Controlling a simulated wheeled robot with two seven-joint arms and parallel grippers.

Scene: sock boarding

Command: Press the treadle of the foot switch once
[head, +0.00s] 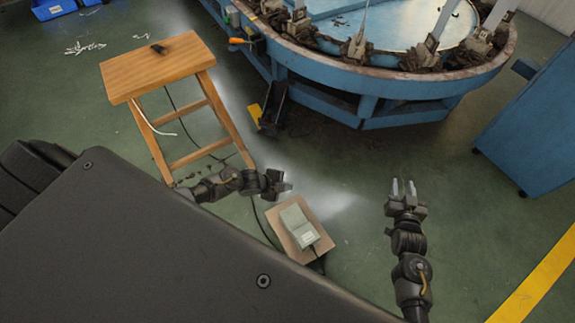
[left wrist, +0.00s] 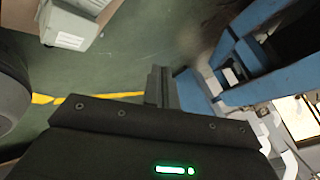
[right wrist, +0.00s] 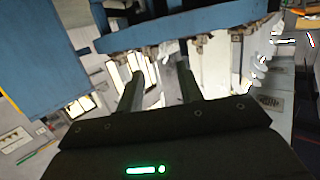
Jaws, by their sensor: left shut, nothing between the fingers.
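The foot switch (head: 298,226) is a pale grey-green box with a treadle, on a brown board (head: 283,236) on the green floor. It also shows at the top left of the left wrist view (left wrist: 70,27). My left gripper (head: 284,187) is above and slightly left of the switch in the head view, apart from it. Its fingers are together and empty; they also show in the left wrist view (left wrist: 161,86). My right gripper (head: 404,188) is to the right of the switch, with its two fingers apart and nothing between them, as the right wrist view (right wrist: 155,92) also shows.
A wooden stool (head: 155,66) stands at the left with a dark cable hanging down. A large round blue machine (head: 400,85) is at the back. A blue cabinet (head: 535,125) stands at the right. A yellow floor line (head: 540,283) runs at lower right.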

